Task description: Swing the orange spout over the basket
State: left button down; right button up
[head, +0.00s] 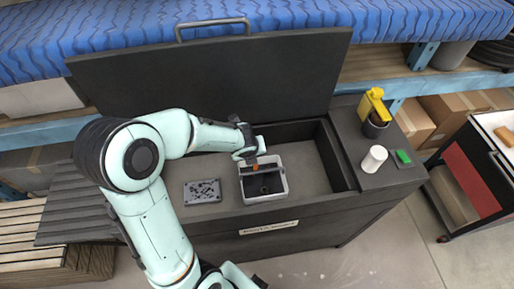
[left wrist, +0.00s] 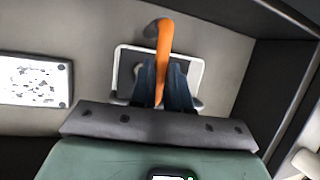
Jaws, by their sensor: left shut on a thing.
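The orange spout (left wrist: 164,42) runs down the middle of the left wrist view, from a grey round base at the top to between my fingers. A small orange part of the spout (head: 255,167) shows in the head view. My left gripper (left wrist: 162,88) is shut on the spout, with one dark finger on each side. In the head view my left gripper (head: 250,158) is at the back edge of a white-rimmed square container (head: 286,186), seemingly the basket, with a dark inside.
The container sits in a dark recessed bench with a raised lid (head: 200,80) behind. A speckled grey plate (head: 202,191) lies left of it. A white cup (head: 374,158), a green block (head: 403,157) and a yellow item (head: 375,104) in a dark cup stand right. The recess's right part is empty.

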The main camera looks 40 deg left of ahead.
pick_arm(q)
jog(key=shift+a, duration=0.1)
pick_arm(e)
jog(key=shift+w+r, duration=0.1)
jog(key=shift+r, duration=0.1)
pick_arm(q)
jog(key=c, duration=1.1)
grip_release()
jog(key=shift+s, duration=0.1)
jog(key=shift+r, duration=0.1)
jog(key=p+v, duration=0.3)
jog(key=v, duration=1)
jog(key=shift+s, duration=0.25)
pick_arm(e)
jog(key=shift+t, duration=0.3)
jog(key=w+r, duration=0.3)
jog(key=shift+w+r, duration=0.35)
pick_arm(q)
jog(key=shift+w+r, duration=0.1)
pick_arm(e)
jog(key=shift+w, duration=0.1)
